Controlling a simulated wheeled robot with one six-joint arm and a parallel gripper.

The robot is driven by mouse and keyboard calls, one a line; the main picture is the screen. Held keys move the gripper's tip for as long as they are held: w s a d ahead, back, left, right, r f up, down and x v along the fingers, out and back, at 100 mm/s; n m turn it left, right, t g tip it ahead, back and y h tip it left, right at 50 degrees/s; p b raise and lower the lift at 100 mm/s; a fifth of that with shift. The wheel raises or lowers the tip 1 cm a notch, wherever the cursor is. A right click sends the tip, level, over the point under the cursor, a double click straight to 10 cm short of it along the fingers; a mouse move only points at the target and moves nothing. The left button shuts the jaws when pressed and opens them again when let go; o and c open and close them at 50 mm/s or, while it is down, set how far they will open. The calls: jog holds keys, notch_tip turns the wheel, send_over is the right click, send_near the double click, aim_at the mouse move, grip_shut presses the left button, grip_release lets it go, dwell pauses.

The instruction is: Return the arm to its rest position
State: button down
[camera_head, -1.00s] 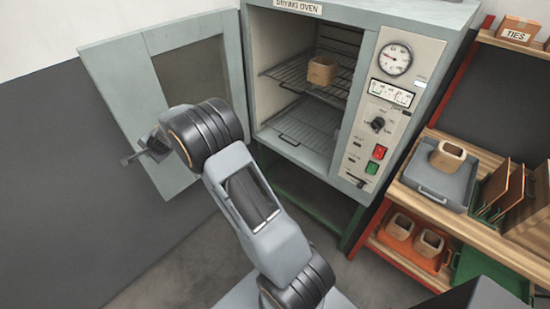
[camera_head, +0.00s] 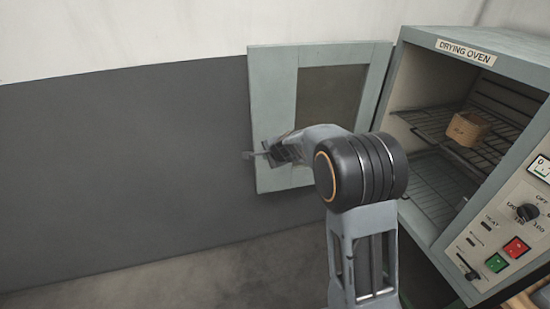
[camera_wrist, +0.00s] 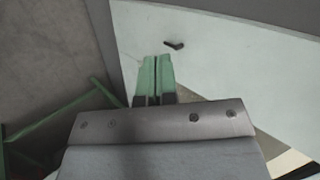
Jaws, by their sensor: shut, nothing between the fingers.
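My arm reaches out in front of the open oven door. My gripper (camera_wrist: 154,78) shows in the wrist view with its two green-tipped fingers together and nothing between them. In the head view my gripper (camera_head: 262,155) points left, in front of the pale door, and is small and partly hidden by my wrist. The oven door (camera_head: 270,115) stands wide open to the left of the drying oven (camera_head: 415,75). In the wrist view a pale panel (camera_wrist: 215,60) with a small dark handle (camera_wrist: 174,44) lies beyond the fingertips, apart from them.
The oven's control panel (camera_head: 510,225) is at the right. The grey wall (camera_head: 120,180) and floor to the left are clear. Green frame bars (camera_wrist: 60,120) show in the wrist view.

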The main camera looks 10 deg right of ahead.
jog(key=s+d+r+n+g+h, duration=0.1)
jog(key=s+n, duration=0.6)
jog(key=s, duration=0.9)
jog(key=s+d+r+n+g+h, duration=0.2)
jog(key=s+r+n, duration=0.4)
jog(key=s, duration=1)
jog(key=d+n+g, duration=0.1)
jog(key=d, duration=0.1)
jog(key=shift+s+d+g+p, duration=0.3)
jog(key=shift+d, duration=0.05)
jog(key=shift+d, duration=0.15)
